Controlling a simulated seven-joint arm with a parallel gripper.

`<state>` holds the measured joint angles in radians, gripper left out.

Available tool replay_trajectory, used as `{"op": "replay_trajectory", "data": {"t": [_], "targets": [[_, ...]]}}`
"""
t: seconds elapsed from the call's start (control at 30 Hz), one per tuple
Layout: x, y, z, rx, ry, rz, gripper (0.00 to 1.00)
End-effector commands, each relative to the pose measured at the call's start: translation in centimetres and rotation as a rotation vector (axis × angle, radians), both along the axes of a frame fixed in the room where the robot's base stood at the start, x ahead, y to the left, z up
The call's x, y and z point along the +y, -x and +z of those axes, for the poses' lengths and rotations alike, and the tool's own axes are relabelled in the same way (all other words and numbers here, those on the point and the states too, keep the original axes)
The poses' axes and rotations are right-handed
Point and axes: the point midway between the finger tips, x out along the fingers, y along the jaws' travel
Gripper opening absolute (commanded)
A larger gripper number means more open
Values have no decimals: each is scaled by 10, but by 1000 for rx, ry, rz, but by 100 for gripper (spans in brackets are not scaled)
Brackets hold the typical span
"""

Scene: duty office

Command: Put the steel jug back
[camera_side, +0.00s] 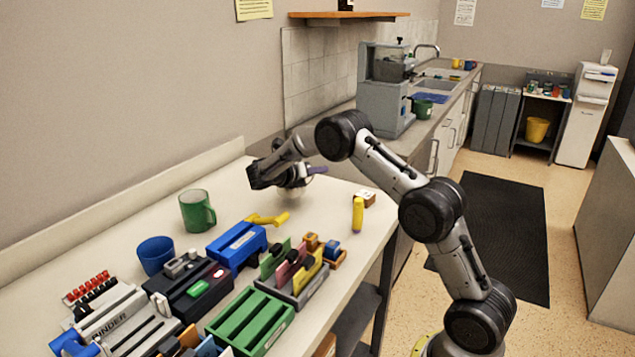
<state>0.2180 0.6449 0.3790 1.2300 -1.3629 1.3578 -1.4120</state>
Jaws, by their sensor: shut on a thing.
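My gripper (304,175) is above the back of the pale worktop, at the end of the bent arm, with its fingers towards the right of the picture. The wrist hides part of the grip, and the thing is too small to identify. I cannot make out a steel jug anywhere in the picture.
A green mug (196,211) and a blue cup (155,254) stand on the worktop (140,212). Office items and trays crowd its front. A yellow marker (358,214) is near the right edge. A grey coffee machine (385,90) stands on the counter behind.

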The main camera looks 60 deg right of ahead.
Motion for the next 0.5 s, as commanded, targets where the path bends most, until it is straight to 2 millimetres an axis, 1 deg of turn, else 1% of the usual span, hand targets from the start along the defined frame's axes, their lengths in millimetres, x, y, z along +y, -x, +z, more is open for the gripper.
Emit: {"op": "replay_trajectory", "data": {"t": [0.13,0.33,0.5], "targets": [[-4,-5,-7,-2,1,0,0],[-3,-5,-33,0,1,2,0],[-3,-5,-36,-3,2,1,0]]}}
